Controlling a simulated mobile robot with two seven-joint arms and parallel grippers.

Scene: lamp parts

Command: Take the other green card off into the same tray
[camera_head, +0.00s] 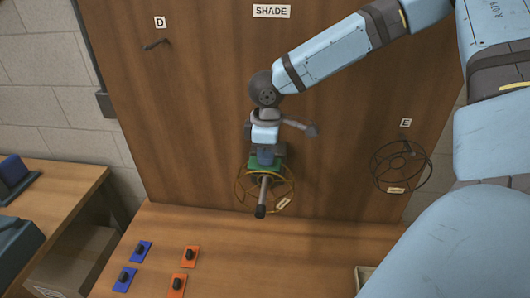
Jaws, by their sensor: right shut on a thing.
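A green card (254,168) is at the middle of the upright wooden board, at the root of a peg (262,197) with a black tip that points out toward me. A yellow wire shade frame (238,188) with a small tag surrounds that peg. My right gripper (265,158) reaches down from above and is shut on the green card; its body hides part of the card. I cannot tell whether the card still touches the peg or frame. My left gripper is not in view.
A black wire frame (375,171) hangs under label E at the right. A bare peg (156,44) sticks out under label D. Two blue cards (141,251) and two orange cards (191,257) with black knobs lie on the bench. A pale tray-like edge (361,275) shows beside my arm.

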